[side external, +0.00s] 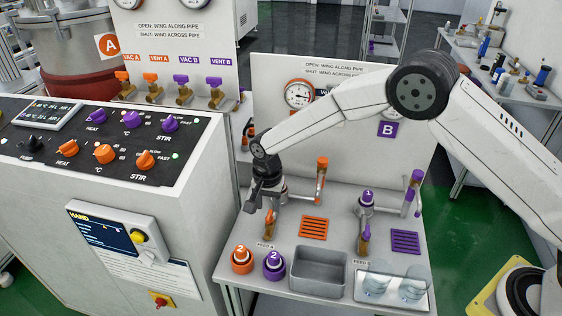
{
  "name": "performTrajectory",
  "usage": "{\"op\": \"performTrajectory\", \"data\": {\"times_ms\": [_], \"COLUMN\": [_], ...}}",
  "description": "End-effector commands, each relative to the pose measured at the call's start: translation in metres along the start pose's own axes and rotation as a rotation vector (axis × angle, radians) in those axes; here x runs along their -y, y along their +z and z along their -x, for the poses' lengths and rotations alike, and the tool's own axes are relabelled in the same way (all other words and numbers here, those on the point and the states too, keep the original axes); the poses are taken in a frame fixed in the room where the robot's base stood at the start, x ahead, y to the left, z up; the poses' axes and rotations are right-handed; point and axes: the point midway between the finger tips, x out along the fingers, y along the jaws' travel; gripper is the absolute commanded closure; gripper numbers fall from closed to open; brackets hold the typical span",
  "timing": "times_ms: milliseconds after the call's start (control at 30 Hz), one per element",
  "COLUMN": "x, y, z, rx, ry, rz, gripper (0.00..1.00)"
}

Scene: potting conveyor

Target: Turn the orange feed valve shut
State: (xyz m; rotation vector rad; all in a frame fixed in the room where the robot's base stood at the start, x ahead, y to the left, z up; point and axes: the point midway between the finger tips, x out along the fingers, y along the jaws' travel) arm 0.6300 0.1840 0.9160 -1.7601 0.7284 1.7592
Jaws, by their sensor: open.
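The orange feed valve (269,220) stands on the white bench by the "FEED A" label. Its brass body shows below a small orange wing. The wing is too small and too close to my gripper to tell its direction. My gripper (251,205) points down just above and to the left of the valve. It is open, with nothing seen between its fingers. I cannot tell whether a finger touches the wing. Part of the pipework behind the valve is hidden by my gripper. A similar purple feed valve (364,238) stands to the right by another feed label.
Orange (241,262) and purple (274,267) capped items marked 2 stand at the bench's front left. A grey bin (318,283) and a clear-lidded tray (420,298) lie to their right. The control console (200,213) is close on the left. An orange-topped post (321,178) stands right of my gripper.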

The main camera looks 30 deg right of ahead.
Motion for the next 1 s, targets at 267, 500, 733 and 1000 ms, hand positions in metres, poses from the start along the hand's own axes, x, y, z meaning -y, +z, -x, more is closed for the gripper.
{"op": "performTrajectory", "data": {"times_ms": [267, 500, 733, 1000], "x": [0.0, 0.0, 0.0, 0.0], "y": [0.0, 0.0, 0.0, 0.0], "z": [-0.029, -0.035, -0.035, -0.035], "rx": [0.0, 0.0, 0.0, 0.0], "ry": [0.0, -0.001, -0.001, -0.001], "rz": [0.0, 0.0, 0.0, 0.001], "gripper": [0.49, 0.49, 0.64, 1.0]}}
